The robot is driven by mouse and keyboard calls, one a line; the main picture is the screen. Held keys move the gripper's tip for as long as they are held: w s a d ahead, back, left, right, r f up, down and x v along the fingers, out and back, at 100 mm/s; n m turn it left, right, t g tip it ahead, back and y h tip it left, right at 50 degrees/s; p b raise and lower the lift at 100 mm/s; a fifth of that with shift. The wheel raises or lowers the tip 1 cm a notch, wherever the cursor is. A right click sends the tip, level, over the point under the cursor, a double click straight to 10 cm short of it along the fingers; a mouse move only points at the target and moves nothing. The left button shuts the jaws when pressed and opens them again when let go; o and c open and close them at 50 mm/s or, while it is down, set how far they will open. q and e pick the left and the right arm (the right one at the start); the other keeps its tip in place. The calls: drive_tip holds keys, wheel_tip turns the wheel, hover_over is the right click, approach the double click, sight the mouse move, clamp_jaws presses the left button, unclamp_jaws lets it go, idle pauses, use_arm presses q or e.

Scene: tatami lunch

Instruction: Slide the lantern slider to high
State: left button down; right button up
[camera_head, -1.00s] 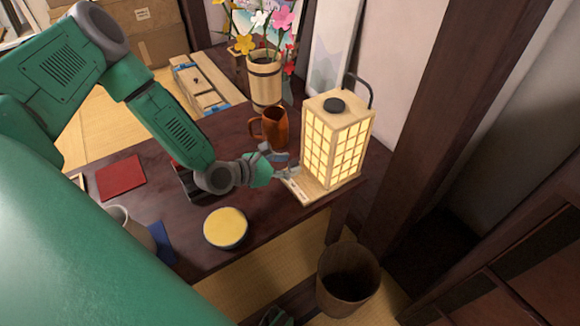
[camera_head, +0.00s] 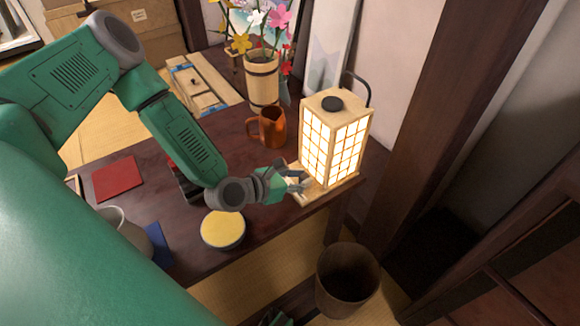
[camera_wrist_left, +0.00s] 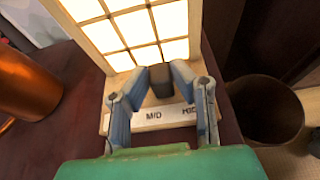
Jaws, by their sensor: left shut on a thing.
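The lantern (camera_head: 333,140) stands on the right end of the table, its paper panels glowing bright white. Its wooden base strip (camera_wrist_left: 152,122) carries the word MID and another label to the right, partly hidden by a finger. The dark brown slider knob (camera_wrist_left: 160,80) sits just behind the strip, about above MID and slightly to its right. My left gripper (camera_head: 303,182) is at the lantern's base; in the left wrist view its fingers (camera_wrist_left: 160,78) are shut on the knob from both sides. A small part of my right gripper (camera_head: 275,318) shows at the bottom edge.
An orange mug (camera_head: 270,128) and a flower bucket (camera_head: 262,82) stand behind my left arm. A yellow-topped round container (camera_head: 223,230) is near the front edge. A dark bin (camera_head: 347,280) stands on the floor below. A wooden pillar (camera_head: 430,130) rises right of the lantern.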

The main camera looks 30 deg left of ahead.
sight(306, 197)
use_arm(q)
drive_tip(key=shift+s+d, duration=0.35)
drive_tip(key=shift+d, duration=0.45)
drive_tip(key=shift+s+d, duration=0.35)
drive_tip(key=shift+d, duration=0.45)
drive_tip(key=c, duration=1.4)
unclamp_jaws()
drive_tip(key=shift+d, duration=0.1)
drive_tip(key=shift+s+a+r, duration=0.15)
drive_tip(key=shift+s+a, duration=0.05)
drive_tip(key=shift+s, duration=0.1)
drive_tip(key=v, duration=1.1)
drive_tip(key=shift+s+r, duration=0.1)
